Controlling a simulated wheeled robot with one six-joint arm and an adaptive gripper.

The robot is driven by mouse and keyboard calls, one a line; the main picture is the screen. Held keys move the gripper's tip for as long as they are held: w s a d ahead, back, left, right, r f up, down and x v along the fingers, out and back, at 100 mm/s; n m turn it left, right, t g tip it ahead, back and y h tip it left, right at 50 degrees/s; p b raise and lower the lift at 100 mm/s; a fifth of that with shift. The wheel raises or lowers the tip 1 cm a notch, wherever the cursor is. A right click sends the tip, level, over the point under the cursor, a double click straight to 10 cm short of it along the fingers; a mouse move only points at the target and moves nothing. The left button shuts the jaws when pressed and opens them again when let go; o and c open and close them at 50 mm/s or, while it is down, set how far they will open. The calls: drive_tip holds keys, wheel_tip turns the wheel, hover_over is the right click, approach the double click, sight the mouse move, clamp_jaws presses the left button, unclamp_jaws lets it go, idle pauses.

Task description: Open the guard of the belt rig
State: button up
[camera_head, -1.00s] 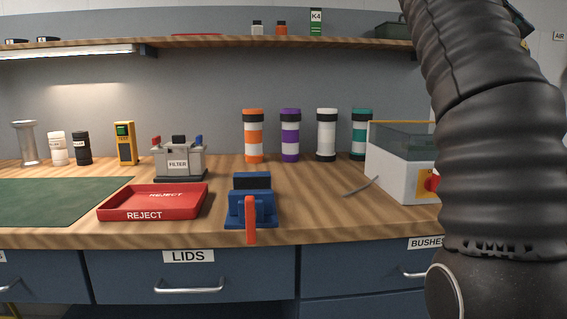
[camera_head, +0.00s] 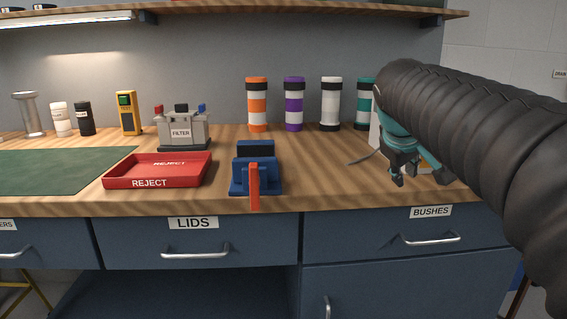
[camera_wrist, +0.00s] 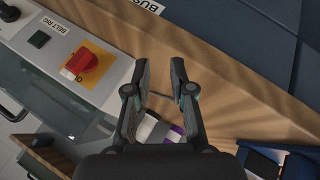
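The belt rig is mostly hidden behind my arm in the head view; only a strip of its white housing (camera_head: 375,130) shows. In the wrist view its light panel (camera_wrist: 110,88) carries the label BELT RIG, a red knob (camera_wrist: 82,64) on a yellow plate and a dark square button (camera_wrist: 39,40). The clear, greenish guard (camera_wrist: 50,100) lies beside the panel and looks closed, though only part shows. My gripper (camera_wrist: 161,74) is open and empty, its fingertips over the wooden bench beside the panel. It hangs in front of the rig in the head view (camera_head: 410,172).
A blue fixture with a red lever (camera_head: 254,185) stands near the bench's front edge. A red reject tray (camera_head: 155,180) is left of it. Several striped tubes, including a white one (camera_head: 331,110), stand at the back. The bench between fixture and rig is mostly clear.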

drive_tip(key=s+a+f+m+y, duration=0.2)
drive_tip(key=s+a+f, duration=0.2)
drive_tip(key=s+f, duration=0.6)
drive_tip(key=s+a+f+m+g+y, duration=0.1)
drive_tip(key=s+a+f, duration=0.3)
drive_tip(key=s+f, duration=0.7)
drive_tip(key=s+m+y, duration=0.1)
drive_tip(key=s, duration=0.1)
drive_tip(key=shift+s+f, duration=0.25)
drive_tip(key=shift+s, duration=0.1)
